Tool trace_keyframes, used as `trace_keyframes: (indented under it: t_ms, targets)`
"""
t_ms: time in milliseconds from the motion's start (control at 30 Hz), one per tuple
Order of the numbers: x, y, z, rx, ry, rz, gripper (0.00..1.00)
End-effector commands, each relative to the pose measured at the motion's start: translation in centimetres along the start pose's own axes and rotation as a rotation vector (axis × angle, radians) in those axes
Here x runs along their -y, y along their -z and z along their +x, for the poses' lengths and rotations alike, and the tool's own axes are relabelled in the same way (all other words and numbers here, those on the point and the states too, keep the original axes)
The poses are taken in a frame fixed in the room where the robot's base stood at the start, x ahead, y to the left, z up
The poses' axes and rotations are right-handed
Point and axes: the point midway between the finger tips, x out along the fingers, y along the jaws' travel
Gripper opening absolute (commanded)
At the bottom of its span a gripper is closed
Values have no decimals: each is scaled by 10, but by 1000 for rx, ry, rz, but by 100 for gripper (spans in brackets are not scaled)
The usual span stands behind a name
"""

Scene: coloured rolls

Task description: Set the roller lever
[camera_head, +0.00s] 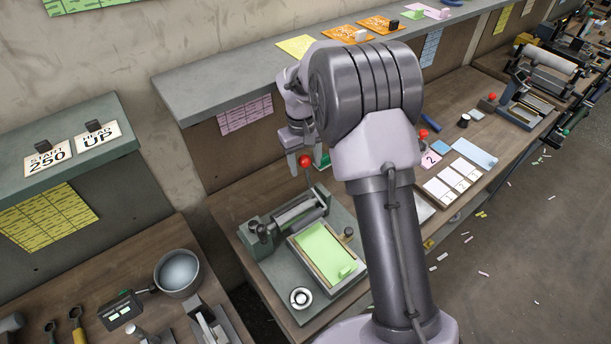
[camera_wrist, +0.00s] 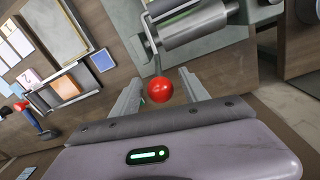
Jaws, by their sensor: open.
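The roller lever ends in a red ball knob (camera_head: 305,161); in the wrist view the knob (camera_wrist: 158,90) sits in front of my gripper, between the lines of its two fingers. A thin metal rod (camera_wrist: 153,55) runs from the knob up to the roller's end. The grey roller (camera_head: 300,213) lies across the back of the press machine (camera_head: 262,268), with a green sheet in its tray (camera_head: 327,257). My gripper (camera_head: 300,152) is open around or just beside the knob, and I cannot tell whether a finger touches it. The gripper also shows in the wrist view (camera_wrist: 163,88).
A grey shelf (camera_head: 228,83) with cards runs behind the bench. White cards (camera_head: 452,182) and a blue sheet (camera_head: 475,153) lie right of my arm. A separate left bench holds a metal bowl (camera_head: 178,272) and tools. Another press (camera_head: 525,105) stands far right.

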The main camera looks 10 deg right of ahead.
Motion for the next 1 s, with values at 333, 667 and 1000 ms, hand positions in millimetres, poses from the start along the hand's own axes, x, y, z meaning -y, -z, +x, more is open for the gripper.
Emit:
trace_keyframes:
  t_ms: [333, 667, 1000]
  targets:
    - [0, 0, 44, -1, 0, 1, 53]
    - [0, 0, 44, -1, 0, 2, 29]
    - [0, 0, 44, -1, 1, 2, 0]
